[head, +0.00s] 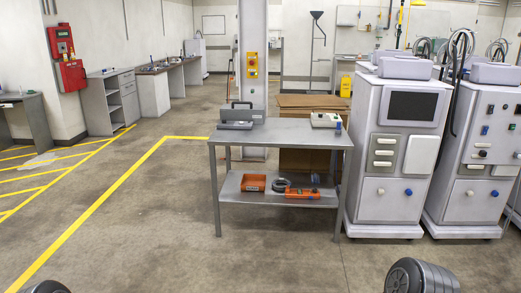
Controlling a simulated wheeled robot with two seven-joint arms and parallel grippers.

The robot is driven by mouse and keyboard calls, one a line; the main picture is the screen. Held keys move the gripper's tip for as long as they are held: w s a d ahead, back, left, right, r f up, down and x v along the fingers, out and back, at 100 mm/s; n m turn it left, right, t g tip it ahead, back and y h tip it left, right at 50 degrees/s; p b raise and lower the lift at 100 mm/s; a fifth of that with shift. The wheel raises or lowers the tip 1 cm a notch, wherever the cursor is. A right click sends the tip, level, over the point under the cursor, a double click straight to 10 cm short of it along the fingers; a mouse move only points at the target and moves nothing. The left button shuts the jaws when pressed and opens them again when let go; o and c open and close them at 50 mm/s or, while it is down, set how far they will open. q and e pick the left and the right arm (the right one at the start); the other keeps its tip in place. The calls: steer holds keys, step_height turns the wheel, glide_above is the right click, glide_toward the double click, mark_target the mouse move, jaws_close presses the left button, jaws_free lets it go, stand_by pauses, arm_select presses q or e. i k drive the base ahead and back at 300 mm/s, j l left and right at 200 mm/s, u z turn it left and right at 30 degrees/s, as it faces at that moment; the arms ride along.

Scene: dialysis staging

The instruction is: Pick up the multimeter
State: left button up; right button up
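No thing can be clearly made out as the multimeter at this size. A grey metal table (282,135) stands ahead, a little right of the middle. A small beige device (323,120) lies on its top at the right, with a small dark blue item (338,127) beside it; either could be the multimeter, but I cannot tell. A grey case with a handle (241,114) stands on the left of the top. Neither gripper is in view; only dark rounded parts, likely of my arms, show at the bottom edge.
The table's lower shelf holds an orange bin (253,183), a dark coil (280,185) and an orange tool (300,194). Large white machines (397,150) stand close right of the table. Cardboard (305,158) is behind it. The floor (190,240) in front is clear.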

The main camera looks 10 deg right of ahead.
mark_target(289, 193)
steer(key=i+j+z, duration=0.1)
steer(key=i+z, duration=0.3)
steer(key=i, duration=1.95)
steer(key=i+j+z, duration=0.15)
steer(key=i+z, duration=0.25)
steer(key=i, duration=0.15)
steer(key=i+j+z, duration=0.8)
steer(key=i, duration=0.2)
